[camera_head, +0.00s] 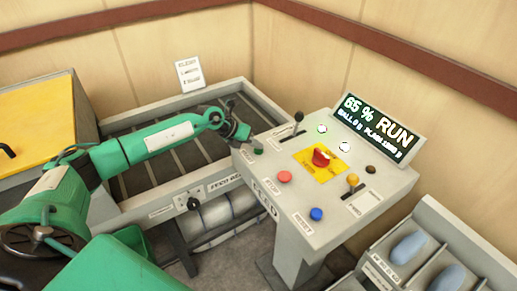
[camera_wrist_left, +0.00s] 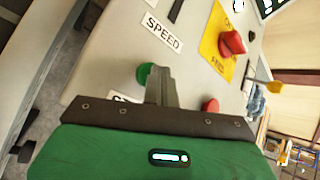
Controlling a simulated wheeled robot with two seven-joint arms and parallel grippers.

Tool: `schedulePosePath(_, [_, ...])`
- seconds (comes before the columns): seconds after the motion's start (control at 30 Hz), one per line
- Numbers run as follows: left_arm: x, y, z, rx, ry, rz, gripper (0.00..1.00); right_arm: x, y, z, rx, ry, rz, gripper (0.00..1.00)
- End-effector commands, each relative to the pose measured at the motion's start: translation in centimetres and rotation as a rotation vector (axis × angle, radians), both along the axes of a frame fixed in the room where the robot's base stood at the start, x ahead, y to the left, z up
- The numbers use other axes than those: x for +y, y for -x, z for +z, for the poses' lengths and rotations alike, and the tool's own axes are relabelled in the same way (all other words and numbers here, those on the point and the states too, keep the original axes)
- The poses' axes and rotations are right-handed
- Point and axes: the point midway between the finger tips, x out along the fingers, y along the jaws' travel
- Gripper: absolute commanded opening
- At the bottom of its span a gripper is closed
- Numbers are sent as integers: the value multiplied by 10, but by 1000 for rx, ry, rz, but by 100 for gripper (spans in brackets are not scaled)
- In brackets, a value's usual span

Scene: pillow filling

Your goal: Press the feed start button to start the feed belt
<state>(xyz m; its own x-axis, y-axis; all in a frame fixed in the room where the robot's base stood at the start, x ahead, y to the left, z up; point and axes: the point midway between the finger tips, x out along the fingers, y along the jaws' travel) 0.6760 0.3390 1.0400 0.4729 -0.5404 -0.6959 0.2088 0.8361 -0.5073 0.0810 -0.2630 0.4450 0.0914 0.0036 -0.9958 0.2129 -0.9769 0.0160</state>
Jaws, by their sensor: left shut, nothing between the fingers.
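The control console (camera_head: 285,215) stands right of centre in the head view. A green button (camera_head: 258,151) sits at its left edge; in the wrist view the green button (camera_wrist_left: 143,75) shows left of my fingers and is partly hidden by them. A label beside it is mostly covered, so I cannot read it. My left gripper (camera_head: 244,137) is shut and empty, over the console's left edge close to the green button. In the wrist view its shut fingers (camera_wrist_left: 159,72) overlap the button's right side; I cannot tell whether they touch it. My right gripper is not in view.
The console also carries a red mushroom button (camera_head: 321,157) on a yellow plate, a red button (camera_head: 284,177), a blue button (camera_head: 316,214), a yellow-knobbed lever (camera_head: 352,180) and a black-knobbed lever (camera_head: 299,117). A display (camera_head: 376,127) reads 65 % RUN. The belt (camera_head: 190,152) lies behind my left arm.

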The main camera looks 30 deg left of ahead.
Motion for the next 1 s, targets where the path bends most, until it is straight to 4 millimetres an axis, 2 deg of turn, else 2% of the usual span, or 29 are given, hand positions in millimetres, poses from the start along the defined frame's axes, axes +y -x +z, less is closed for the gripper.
schedulePosePath(0.17, [0,1,-1,3,-1,-2,0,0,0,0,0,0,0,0])
schedulePosePath(0.53, [0,1,16,3,-1,-2,0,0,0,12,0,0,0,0])
schedulePosePath(1.0, [0,0,22,1,0,-1,0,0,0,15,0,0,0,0])
